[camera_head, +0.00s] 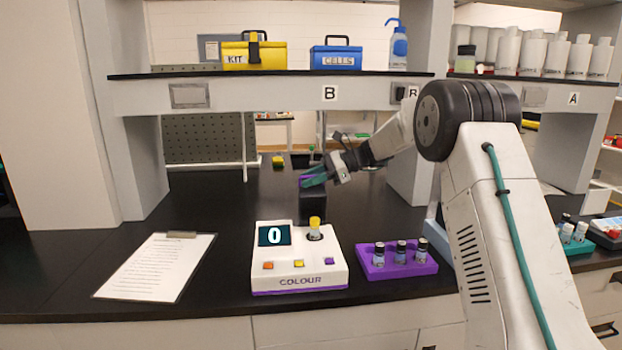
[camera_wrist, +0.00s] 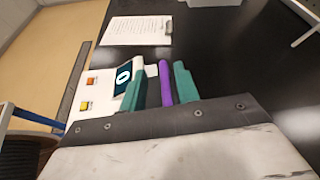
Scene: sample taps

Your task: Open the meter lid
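The meter (camera_head: 300,262) is a white box on a purple base marked COLOUR, on the black bench. Its screen reads 0, and a yellow-capped vial (camera_head: 314,228) stands uncovered in its well. The dark lid (camera_head: 313,208) stands upright behind the well. A purple strip (camera_wrist: 166,84), apparently the lid's tab, lies between my gripper's teal fingers in the wrist view. My gripper (camera_head: 313,178) is at the lid's top. Its fingers are apart, with a gap on the strip's left side; the strip is close to the right finger, and contact is unclear.
A purple rack (camera_head: 398,266) with 3 vials stands right of the meter. A clipboard (camera_head: 158,265) lies to the left. A shelf (camera_head: 270,75) with a yellow kit box and a blue CELLS box spans above. The bench between clipboard and meter is clear.

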